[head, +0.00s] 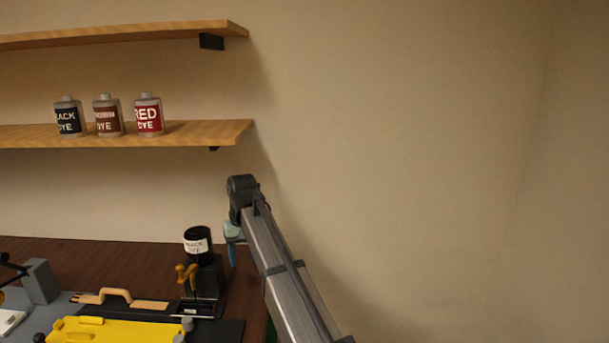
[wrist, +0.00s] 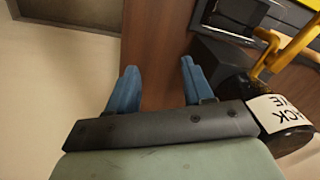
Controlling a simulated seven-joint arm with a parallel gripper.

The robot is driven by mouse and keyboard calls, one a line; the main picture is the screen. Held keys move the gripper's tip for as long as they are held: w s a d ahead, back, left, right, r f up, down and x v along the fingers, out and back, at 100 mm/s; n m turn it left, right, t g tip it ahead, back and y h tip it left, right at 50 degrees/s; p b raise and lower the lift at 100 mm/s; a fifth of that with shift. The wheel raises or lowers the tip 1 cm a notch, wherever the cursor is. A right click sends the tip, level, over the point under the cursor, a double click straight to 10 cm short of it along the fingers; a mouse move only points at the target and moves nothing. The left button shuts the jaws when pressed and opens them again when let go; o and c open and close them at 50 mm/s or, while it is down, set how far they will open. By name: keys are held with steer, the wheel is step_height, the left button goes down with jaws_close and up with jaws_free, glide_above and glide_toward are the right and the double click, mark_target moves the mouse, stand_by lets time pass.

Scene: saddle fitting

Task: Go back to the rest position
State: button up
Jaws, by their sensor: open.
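My gripper (wrist: 160,85) shows in the wrist view with its two blue fingers spread apart and nothing between them. Past the fingers is the brown bench top (wrist: 160,50) at its edge, with pale floor to the left. In the head view my gripper (head: 231,256) hangs at the end of my arm, just right of the black cup labelled for black dye (head: 198,246). Part of it is hidden behind my arm. In the wrist view the same black cup (wrist: 284,138) is close by on the right, beside the gripper.
A black block (head: 205,278) under the cup and an orange-handled tool (head: 187,274) stand left of my gripper. A yellow tray (head: 115,332) and a wooden-handled tool (head: 120,297) lie further left. Three dye bottles (head: 108,116) stand on the lower shelf (head: 205,134). The right side is clear before the wall.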

steer(key=w+d+f+m, duration=0.3)
steer(key=w+d+f, duration=0.15)
steer(key=d, duration=0.45)
steer(key=s+d+f+g, duration=0.1)
steer(key=s+d+f, duration=0.4)
steer(key=f, duration=0.6)
steer(key=s+d+f+m+g, duration=0.1)
steer(key=s+d+f, duration=0.3)
steer(key=f, duration=0.7)
steer(key=s+d+f+g, duration=0.1)
steer(key=s+d+f, duration=0.4)
steer(key=f, duration=0.6)
steer(key=s+d+f+g, duration=0.1)
steer(key=s+d+f, duration=0.3)
steer(key=s+f, duration=0.45)
steer(key=s+d+f+g, duration=0.1)
steer(key=s+d+f, duration=0.3)
steer(key=s+f, duration=0.45)
steer(key=s+d+f+g, duration=0.1)
steer(key=s+f, duration=0.1)
steer(key=s, duration=0.9)
steer(key=s+d+f, duration=0.2)
steer(key=s, duration=0.9)
steer(key=shift+s+d+f+m+g+h, duration=0.15)
steer(key=shift+d+f+m+g+h, duration=0.15)
steer(key=shift+m+g+h, duration=0.1)
